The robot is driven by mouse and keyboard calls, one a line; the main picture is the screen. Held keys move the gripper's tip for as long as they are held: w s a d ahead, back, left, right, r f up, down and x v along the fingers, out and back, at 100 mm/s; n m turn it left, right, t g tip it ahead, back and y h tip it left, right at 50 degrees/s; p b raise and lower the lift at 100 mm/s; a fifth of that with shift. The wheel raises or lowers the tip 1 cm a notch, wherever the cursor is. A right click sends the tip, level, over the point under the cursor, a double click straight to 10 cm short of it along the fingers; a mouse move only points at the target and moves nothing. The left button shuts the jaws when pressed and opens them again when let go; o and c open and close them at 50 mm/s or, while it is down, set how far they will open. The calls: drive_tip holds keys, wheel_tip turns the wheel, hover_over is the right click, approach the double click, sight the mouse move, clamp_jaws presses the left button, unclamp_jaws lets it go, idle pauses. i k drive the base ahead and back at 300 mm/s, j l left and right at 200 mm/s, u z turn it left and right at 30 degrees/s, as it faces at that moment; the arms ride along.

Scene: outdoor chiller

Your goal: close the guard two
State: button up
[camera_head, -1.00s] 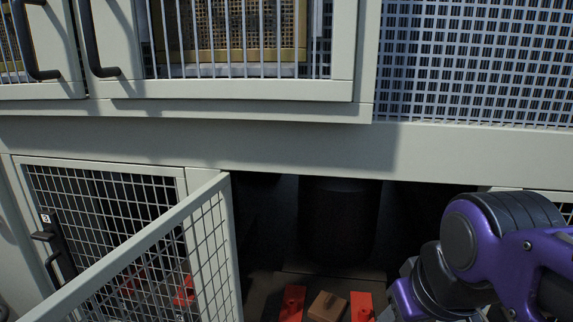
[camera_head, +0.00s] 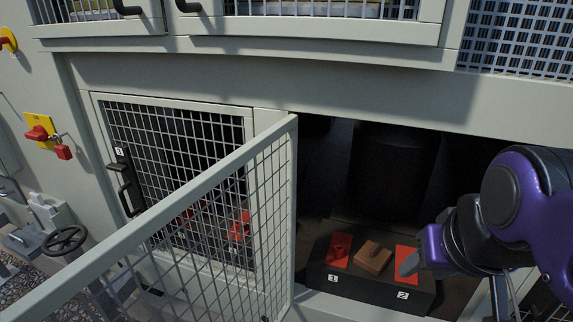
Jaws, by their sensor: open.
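A mesh guard door (camera_head: 225,158) with a pale frame stands swung open toward me, hinged at the left side of the dark lower opening. I see no number on it, so I cannot confirm it is guard two. Its near end runs out of the picture at the lower left. My gripper (camera_head: 410,263) shows only in part at the end of my purple arm, at the right of the opening. It is apart from the door and appears in front of the red block above label 2. Its fingertips are not clear.
A closed mesh guard (camera_head: 180,165) with a black handle (camera_head: 129,190) is left of the opening; its label reads 3. A black box (camera_head: 365,288) inside carries red and brown blocks. A red-yellow switch (camera_head: 38,133) and a handwheel (camera_head: 65,240) are at the left.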

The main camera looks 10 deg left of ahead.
sight(39, 303)
drive_tip(key=k+j, duration=0.2)
drive_tip(key=j, duration=0.15)
drive_tip(key=k+j, duration=0.15)
drive_tip(key=j, duration=0.2)
drive_tip(key=k+j+z, duration=0.15)
drive_tip(key=j, duration=0.25)
drive_tip(key=k+j+z, duration=0.15)
drive_tip(key=j, duration=0.25)
drive_tip(key=k+j+z, duration=0.25)
drive_tip(key=j, duration=0.25)
drive_tip(key=j+z, duration=0.1)
drive_tip(key=j, duration=0.2)
drive_tip(key=k+j, duration=0.15)
drive_tip(key=j, duration=0.2)
drive_tip(key=k+j+z, duration=0.15)
drive_tip(key=j, duration=0.15)
drive_tip(key=k+j+u, duration=0.2)
drive_tip(key=j, duration=0.3)
drive_tip(key=i+l+z, duration=0.1)
drive_tip(key=l, duration=0.35)
drive_tip(key=i+l+z, duration=0.15)
drive_tip(key=l, duration=0.1)
